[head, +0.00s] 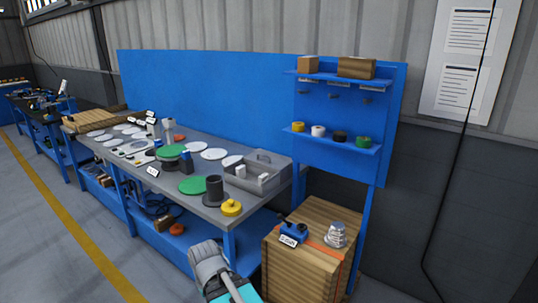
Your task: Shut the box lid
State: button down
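No open lid shows clearly in the head view. A wooden box (290,272) stands on the floor at the right end of the bench, with a flat, closed-looking top and an orange strip. A small grey open-topped bin (262,182), holding light blocks, sits at the bench's right end; I cannot tell whether it has a lid. My gripper (208,258), grey with a teal part below it, is at the bottom centre, in front of the bench and left of the wooden box. It looks apart from both. Its fingers are not clear enough to show open or shut.
The blue-framed bench (232,211) carries green and white discs, a dark flanged cylinder (215,188) and a yellow part (231,208). A blue device (293,233) and a silver part (336,235) rest on the wooden box. Blue shelves (335,139) hang above. Floor at left is clear.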

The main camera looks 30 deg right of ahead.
aim_at(271, 161)
jog(key=z, duration=0.05)
jog(key=i, duration=1)
